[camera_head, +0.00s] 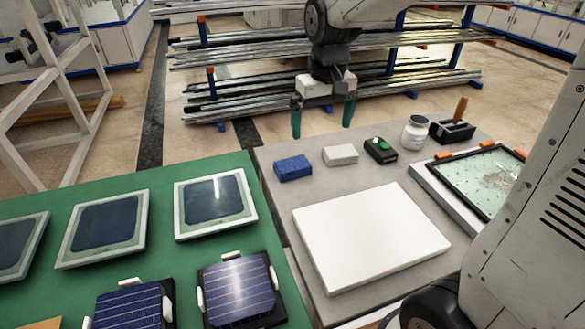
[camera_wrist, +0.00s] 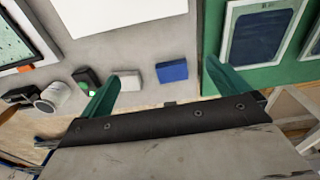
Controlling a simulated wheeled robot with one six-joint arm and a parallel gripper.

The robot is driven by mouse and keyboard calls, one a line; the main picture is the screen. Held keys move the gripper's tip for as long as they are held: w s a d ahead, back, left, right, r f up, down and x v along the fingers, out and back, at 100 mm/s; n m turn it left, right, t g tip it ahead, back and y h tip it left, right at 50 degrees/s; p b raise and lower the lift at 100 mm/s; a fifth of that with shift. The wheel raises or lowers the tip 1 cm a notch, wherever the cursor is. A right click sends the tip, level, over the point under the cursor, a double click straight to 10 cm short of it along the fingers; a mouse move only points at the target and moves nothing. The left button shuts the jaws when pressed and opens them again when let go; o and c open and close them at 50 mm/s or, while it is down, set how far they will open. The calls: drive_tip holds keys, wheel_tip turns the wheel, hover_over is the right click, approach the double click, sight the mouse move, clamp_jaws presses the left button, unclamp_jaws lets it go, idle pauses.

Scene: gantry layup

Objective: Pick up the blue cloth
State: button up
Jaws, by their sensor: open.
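The blue cloth (camera_head: 293,168) is a small folded block lying on the grey table, near its back left corner beside the green surface. It also shows in the wrist view (camera_wrist: 172,71), between the lines of the two fingers. My gripper (camera_head: 322,118) has two green fingers, spread wide apart with nothing between them. It hangs above and behind the table's back edge, to the right of the cloth in the head view and apart from it. In the wrist view my gripper (camera_wrist: 157,85) frames the cloth and the white block.
A white block (camera_head: 341,155) lies close to the right of the cloth. Then come a black box with a green button (camera_head: 381,150), a white jar (camera_head: 415,133) and a black holder (camera_head: 452,131). A large white slab (camera_head: 370,236) lies in front. Framed panels (camera_head: 215,203) lie on the green table (camera_head: 160,268).

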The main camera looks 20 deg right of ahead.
hover_over(292, 164)
drive_tip(key=shift+g, duration=0.3)
wheel_tip(292, 164, down, 14)
drive_tip(key=shift+d+f, duration=0.15)
wheel_tip(292, 164, down, 8)
drive_tip(key=shift+f, duration=0.45)
drive_tip(key=c, duration=0.6)
